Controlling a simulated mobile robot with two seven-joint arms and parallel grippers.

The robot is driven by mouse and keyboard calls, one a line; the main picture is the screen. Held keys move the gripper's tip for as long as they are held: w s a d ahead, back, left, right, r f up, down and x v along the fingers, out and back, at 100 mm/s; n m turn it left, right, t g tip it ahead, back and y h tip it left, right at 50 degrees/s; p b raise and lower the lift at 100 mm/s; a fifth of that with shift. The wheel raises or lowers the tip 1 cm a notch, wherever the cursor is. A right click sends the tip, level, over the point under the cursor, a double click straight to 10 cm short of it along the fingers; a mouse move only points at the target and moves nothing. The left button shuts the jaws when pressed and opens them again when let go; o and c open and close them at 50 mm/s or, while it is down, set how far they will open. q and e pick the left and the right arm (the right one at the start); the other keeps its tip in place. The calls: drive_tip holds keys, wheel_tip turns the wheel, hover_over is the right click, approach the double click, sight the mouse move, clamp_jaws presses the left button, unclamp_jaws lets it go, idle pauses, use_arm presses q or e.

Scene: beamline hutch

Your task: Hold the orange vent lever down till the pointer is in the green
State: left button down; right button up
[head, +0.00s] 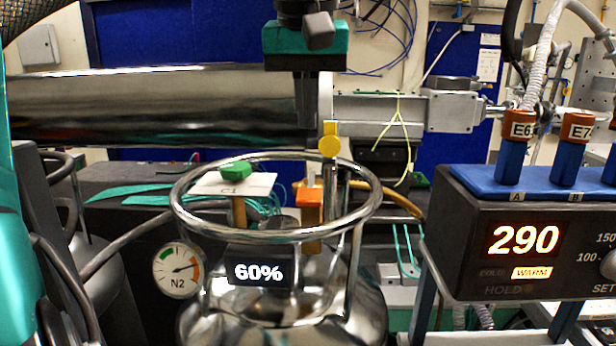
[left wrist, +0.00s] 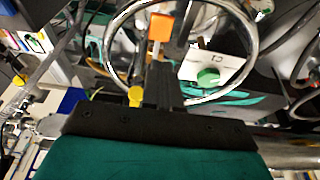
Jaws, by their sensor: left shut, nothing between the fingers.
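The orange vent lever (head: 310,205) stands inside the ring on the neck of a shiny metal dewar (head: 330,318). It also shows in the left wrist view (left wrist: 161,27), just beyond the fingertips. My left gripper (head: 306,122) is shut and empty, pointing down above the ring. Its fingers (left wrist: 162,70) look apart from the lever; the exact gap is hard to tell. The round N2 gauge (head: 178,270) is on the dewar's left; its pointer leans right, at the orange-red band, away from the green band at upper left. My right gripper is not in view.
A green knob (head: 235,171) with a C1 tag and a yellow knob (head: 329,146) stand close to the lever. The metal ring (head: 365,219) surrounds it. A controller (head: 525,240) reading 290, WARM lit, is at right.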

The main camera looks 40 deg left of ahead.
sight(308, 193)
use_arm(q)
drive_tip(key=x, duration=0.7)
drive_tip(key=s+b+x, duration=0.1)
drive_tip(key=x, duration=0.2)
drive_tip(key=shift+w+d+f, duration=0.1)
drive_tip(key=shift+d+f, duration=0.25)
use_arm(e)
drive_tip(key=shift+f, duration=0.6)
